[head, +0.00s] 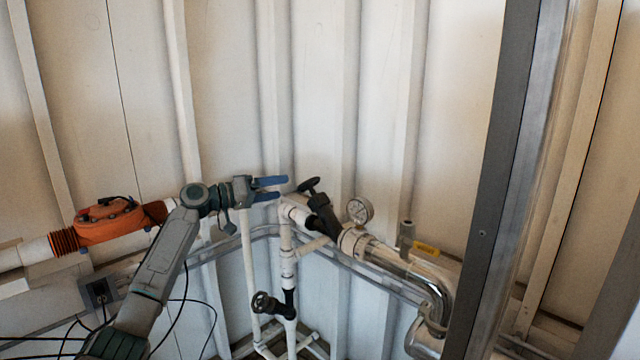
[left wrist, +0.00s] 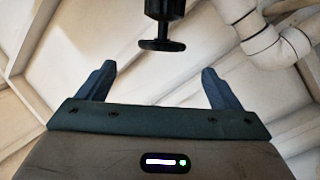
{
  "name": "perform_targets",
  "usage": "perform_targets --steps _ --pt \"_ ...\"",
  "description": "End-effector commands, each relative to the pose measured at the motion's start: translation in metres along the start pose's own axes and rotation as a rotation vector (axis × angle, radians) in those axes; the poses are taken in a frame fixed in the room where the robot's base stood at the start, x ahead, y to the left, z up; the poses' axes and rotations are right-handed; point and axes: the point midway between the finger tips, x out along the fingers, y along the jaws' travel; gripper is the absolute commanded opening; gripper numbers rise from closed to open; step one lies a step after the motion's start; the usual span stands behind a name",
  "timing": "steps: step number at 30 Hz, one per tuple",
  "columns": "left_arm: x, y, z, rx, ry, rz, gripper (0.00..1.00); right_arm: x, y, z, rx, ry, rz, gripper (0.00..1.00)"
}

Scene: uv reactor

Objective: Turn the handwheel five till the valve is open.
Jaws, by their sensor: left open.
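A black handwheel (head: 308,185) sits on a black valve (head: 323,217) on the upper white pipe. A second black handwheel (head: 265,303) is on the lower pipe. No number is readable on either. My left gripper (head: 283,187) is open, its blue fingers pointing right toward the upper handwheel, just left of it. In the left wrist view a black handwheel (left wrist: 162,45) shows edge-on beyond the open fingers (left wrist: 158,68), roughly centred between them. No contact shows, and nothing is between the jaws. My right gripper is not in view.
A pressure gauge (head: 360,210) stands right of the upper valve. A shiny metal pipe (head: 425,275) bends down at the right, beside a grey post (head: 510,180). An orange unit (head: 108,222) sits on the left pipe. White panelled walls stand behind.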

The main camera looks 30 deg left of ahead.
Motion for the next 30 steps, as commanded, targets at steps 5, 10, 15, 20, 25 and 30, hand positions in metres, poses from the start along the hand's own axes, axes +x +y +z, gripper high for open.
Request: perform_targets --steps 5,10,15,20,25,30 --pt "0.033 0.004 -0.003 -0.006 0.000 0.003 0.86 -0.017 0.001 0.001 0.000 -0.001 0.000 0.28" --pt "0.066 0.003 -0.002 -0.005 0.000 0.001 0.86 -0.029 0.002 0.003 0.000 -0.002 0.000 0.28" --pt "0.089 0.001 -0.001 -0.005 -0.001 -0.001 0.86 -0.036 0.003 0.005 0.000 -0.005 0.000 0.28" --pt "0.098 -0.001 0.001 -0.003 -0.001 -0.002 0.86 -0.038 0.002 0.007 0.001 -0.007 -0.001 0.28" --pt "0.100 -0.001 0.002 -0.002 -0.002 -0.003 0.86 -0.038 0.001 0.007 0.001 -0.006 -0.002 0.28" --pt "0.100 -0.001 0.002 -0.002 -0.001 -0.003 0.75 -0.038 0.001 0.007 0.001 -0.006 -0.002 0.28"
